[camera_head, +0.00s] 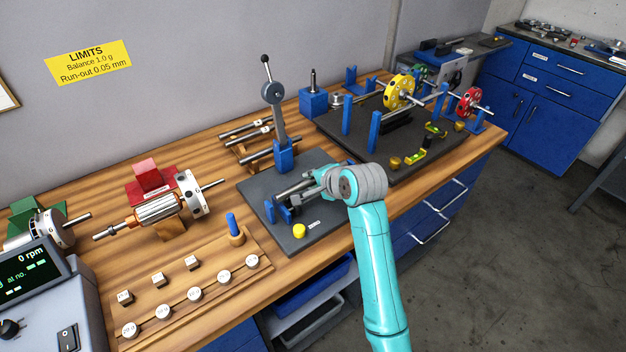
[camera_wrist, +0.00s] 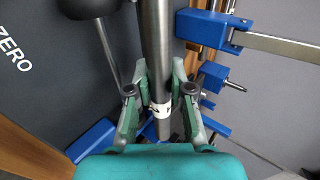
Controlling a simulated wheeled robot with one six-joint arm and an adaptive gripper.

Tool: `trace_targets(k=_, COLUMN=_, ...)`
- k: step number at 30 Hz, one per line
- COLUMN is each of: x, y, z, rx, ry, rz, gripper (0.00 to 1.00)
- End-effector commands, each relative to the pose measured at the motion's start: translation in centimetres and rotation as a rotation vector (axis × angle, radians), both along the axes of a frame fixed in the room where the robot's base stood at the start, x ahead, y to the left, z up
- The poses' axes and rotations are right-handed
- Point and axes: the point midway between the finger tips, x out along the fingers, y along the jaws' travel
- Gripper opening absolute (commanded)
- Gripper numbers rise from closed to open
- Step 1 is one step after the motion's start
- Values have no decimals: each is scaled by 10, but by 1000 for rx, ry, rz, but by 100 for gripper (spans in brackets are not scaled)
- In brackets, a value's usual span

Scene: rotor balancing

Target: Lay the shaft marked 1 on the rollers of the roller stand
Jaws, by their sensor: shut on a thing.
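My gripper (camera_head: 318,183) is shut on a grey steel shaft (camera_wrist: 155,45) with a white label band near one end. The band's marking is partly turned away and I cannot read it. In the head view the shaft is held over the dark grey plate (camera_head: 315,240), partly hidden by my gripper. My gripper also shows in the wrist view (camera_wrist: 158,95), a finger on each side of the shaft. Small blue supports (camera_head: 270,211) stand on the plate, near the shaft's left end. I cannot tell whether the shaft touches them.
A wooden rack with shafts (camera_head: 244,131) is behind the plate. A yellow button (camera_head: 299,231) is at the plate's front. A larger board with blue posts (camera_head: 347,115) and rotors (camera_head: 399,92) lies right.

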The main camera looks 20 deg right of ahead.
Motion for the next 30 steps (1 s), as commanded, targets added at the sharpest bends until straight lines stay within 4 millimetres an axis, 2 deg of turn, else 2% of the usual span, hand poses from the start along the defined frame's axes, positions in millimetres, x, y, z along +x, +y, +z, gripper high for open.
trace_targets(k=30, x=0, y=0, z=-11, rx=0, ry=-2, rz=1, gripper=0)
